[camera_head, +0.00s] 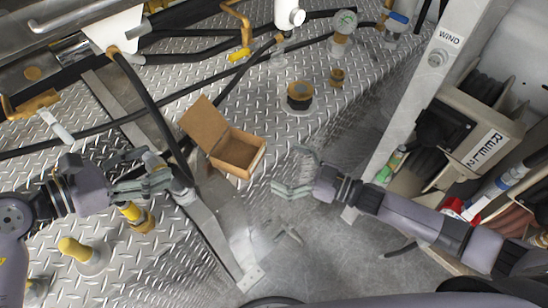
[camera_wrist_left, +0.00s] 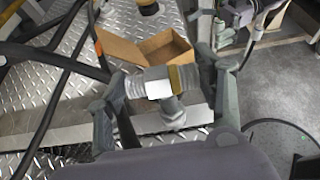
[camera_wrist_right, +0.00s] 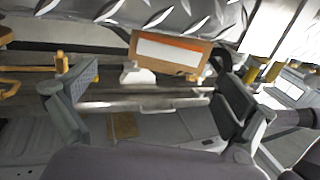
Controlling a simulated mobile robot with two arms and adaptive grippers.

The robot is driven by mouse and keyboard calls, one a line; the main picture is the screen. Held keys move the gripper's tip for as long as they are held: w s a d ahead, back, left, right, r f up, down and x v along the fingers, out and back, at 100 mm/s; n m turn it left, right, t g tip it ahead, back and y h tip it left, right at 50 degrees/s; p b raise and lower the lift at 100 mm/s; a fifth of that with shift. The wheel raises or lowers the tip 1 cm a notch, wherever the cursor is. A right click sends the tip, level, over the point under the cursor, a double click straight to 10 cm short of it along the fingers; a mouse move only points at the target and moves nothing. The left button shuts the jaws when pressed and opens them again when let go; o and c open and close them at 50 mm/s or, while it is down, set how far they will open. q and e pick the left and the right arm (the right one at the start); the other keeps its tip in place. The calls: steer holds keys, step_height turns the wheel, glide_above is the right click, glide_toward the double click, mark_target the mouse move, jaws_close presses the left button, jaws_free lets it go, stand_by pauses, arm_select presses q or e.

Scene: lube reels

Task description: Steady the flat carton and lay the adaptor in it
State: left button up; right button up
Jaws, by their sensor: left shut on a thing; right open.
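The flat carton (camera_head: 238,152) is brown and sits open on the edge of the tread-plate deck, its lid tilted up. The left wrist view shows its open inside (camera_wrist_left: 165,48), and no contents are visible. My left gripper (camera_head: 150,170) is shut on the adaptor (camera_wrist_left: 160,84), a grey metal fitting with a yellowish band, left of the carton and apart from it. My right gripper (camera_head: 286,174) is open and empty, just right of the carton. In the right wrist view a brown face with a white and orange label (camera_wrist_right: 170,50), apparently the carton's side, shows beyond the fingers.
Black hoses (camera_head: 145,100) cross the deck left of and behind the carton. A capped fitting (camera_head: 299,95) stands behind it. A yellow-topped fitting (camera_head: 80,252) stands at front left. A grey post (camera_head: 405,105) and the reel cabinet (camera_head: 470,140) bound the right side.

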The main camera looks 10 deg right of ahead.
mark_target(244, 158)
arm_select(q)
step_height(244, 158, down, 3)
steer(key=b, duration=0.3)
arm_select(e)
steer(key=x, duration=0.8)
steer(key=r+x, duration=0.1)
steer(key=x, duration=0.3)
steer(key=shift+s+a, duration=0.35)
